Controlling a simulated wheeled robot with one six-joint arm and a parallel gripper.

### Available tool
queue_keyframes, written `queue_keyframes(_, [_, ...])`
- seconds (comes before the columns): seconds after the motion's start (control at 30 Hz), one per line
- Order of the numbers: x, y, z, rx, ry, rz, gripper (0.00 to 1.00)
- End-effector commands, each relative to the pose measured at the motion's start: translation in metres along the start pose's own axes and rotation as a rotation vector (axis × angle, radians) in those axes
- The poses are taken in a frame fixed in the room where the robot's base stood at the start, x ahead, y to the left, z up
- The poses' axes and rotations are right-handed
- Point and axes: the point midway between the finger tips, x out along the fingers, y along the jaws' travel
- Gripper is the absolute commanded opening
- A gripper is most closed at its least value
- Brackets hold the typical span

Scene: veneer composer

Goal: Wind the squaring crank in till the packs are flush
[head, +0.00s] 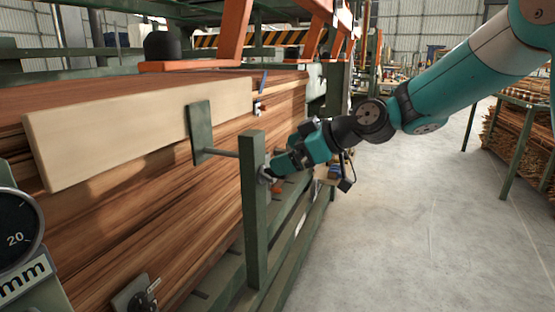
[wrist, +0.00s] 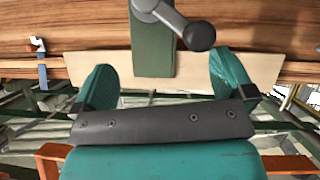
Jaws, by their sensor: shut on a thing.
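The brown veneer packs (head: 150,218) lie stacked on the left. A pale board (head: 110,137) lies along their near side. A green plate (head: 200,132) on a rod (head: 226,154) touches the board. The rod runs through a green post (head: 254,210). The squaring crank (head: 264,174) is at the post's right side, largely hidden by my gripper (head: 272,170). The wrist view shows the crank's grey arm and round knob (wrist: 199,36) in front of the post. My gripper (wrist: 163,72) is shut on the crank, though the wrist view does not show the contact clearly.
A dial gauge (head: 14,226) marked mm stands at the lower left. A black knob (head: 143,298) is at the bottom. Green rails (head: 305,235) run along the packs' near side. Orange uprights (head: 229,38) stand above. The concrete floor (head: 410,225) on the right is clear.

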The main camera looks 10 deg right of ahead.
Motion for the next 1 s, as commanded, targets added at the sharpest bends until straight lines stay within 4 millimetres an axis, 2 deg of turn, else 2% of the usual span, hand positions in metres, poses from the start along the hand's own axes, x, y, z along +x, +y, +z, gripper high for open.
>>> queue_keyframes(0.03, [0.0, 0.01, 0.008, 0.0, -0.014, 0.03, 0.86])
queue_keyframes(0.13, [0.001, 0.009, 0.009, 0.0, -0.015, 0.03, 0.86])
queue_keyframes(0.17, [0.001, 0.009, 0.009, 0.0, -0.015, 0.03, 0.95])
queue_keyframes(0.2, [0.001, 0.009, 0.009, 0.0, -0.015, 0.03, 0.91])
queue_keyframes(0.47, [0.002, 0.007, 0.011, -0.002, -0.015, 0.029, 0.91])
queue_keyframes(0.93, [0.008, -0.013, 0.024, -0.002, -0.015, 0.028, 0.91])
queue_keyframes(1.0, [0.009, -0.016, 0.025, -0.002, -0.016, 0.028, 0.88])
